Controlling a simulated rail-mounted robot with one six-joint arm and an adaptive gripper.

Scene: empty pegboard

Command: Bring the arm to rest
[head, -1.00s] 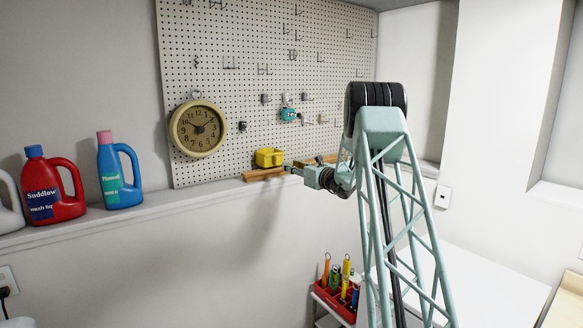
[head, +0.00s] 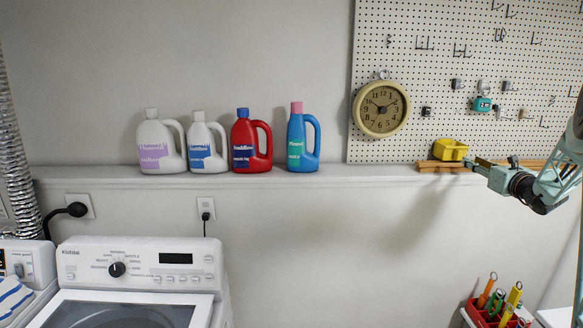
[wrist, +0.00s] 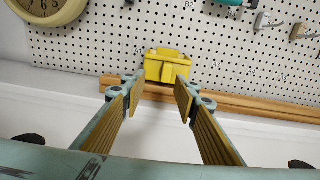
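My arm (head: 563,170) reaches in from the right edge of the head view, and only its end part shows. My gripper (head: 478,164) points left near the ledge, just in front of the pegboard's lower edge. In the wrist view my gripper (wrist: 159,92) has its two padded fingers spread wide with nothing between them. A yellow bin (wrist: 167,66) sits beyond the fingertips on a wooden rail (wrist: 235,100). It also shows in the head view (head: 450,150), a little left of and above the gripper.
The pegboard (head: 440,90) carries hooks, a round clock (head: 381,108) and a teal tape measure (head: 483,104). Several detergent bottles, one of them red (head: 251,142), stand on the ledge (head: 330,174). A washer (head: 140,275) is at lower left, a red tool caddy (head: 478,314) at lower right.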

